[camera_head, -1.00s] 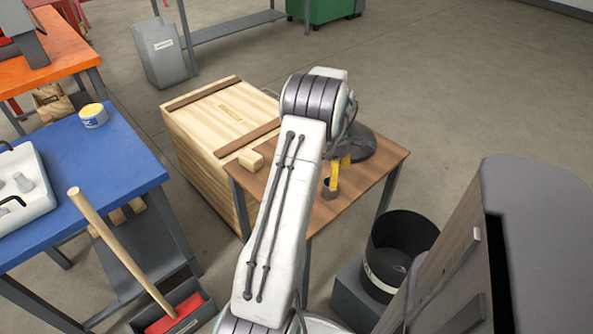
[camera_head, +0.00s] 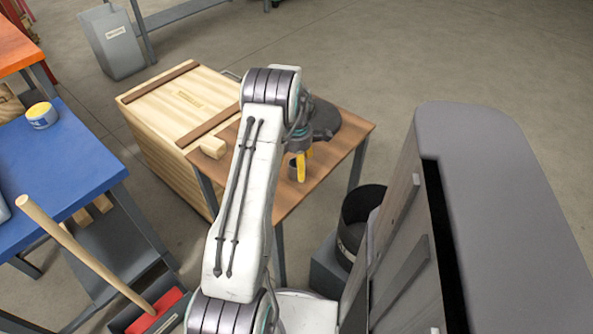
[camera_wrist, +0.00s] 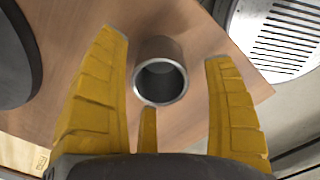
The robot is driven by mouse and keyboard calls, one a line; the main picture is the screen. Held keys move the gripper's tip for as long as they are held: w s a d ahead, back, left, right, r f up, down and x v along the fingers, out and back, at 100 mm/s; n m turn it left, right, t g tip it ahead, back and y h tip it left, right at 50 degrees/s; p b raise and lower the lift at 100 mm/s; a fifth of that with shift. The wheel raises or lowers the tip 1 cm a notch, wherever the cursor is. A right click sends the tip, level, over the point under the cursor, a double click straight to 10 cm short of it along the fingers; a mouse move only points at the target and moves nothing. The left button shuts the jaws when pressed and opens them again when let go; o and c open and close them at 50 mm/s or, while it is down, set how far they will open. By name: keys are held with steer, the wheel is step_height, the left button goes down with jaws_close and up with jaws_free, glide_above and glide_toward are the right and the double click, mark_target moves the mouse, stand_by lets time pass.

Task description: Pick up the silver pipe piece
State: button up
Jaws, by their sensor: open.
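The silver pipe piece (camera_wrist: 161,52) is a short hollow metal tube standing on the small brown wooden table (camera_wrist: 112,12). In the wrist view it sits between the yellow fingers of my gripper (camera_wrist: 165,80), with a gap on each side. My gripper is open and holds nothing. In the head view the pipe piece (camera_head: 297,171) shows as a small grey form on the table, partly covered by the yellow fingers of my gripper (camera_head: 301,165). Whether any finger touches it cannot be told.
A dark round object (camera_head: 323,120) lies on the table's far part. A black bucket (camera_head: 357,215) stands right of the table. A blue table (camera_head: 70,160) is at left.

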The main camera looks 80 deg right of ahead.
steer(key=shift+f, duration=0.6)
steer(key=shift+c, duration=0.4)
steer(key=c, duration=1.3)
steer(key=shift+o, duration=0.2)
steer(key=shift+r, duration=0.1)
steer(key=shift+r, duration=0.5)
step_height(320, 180, up, 3)
steer(key=shift+r+p, duration=0.2)
steer(key=shift+p, duration=0.1)
steer(key=s+a+r, duration=0.6)
steer(key=s, duration=0.4)
steer(key=shift+r, duration=0.25)
steer(key=shift+d, duration=0.1)
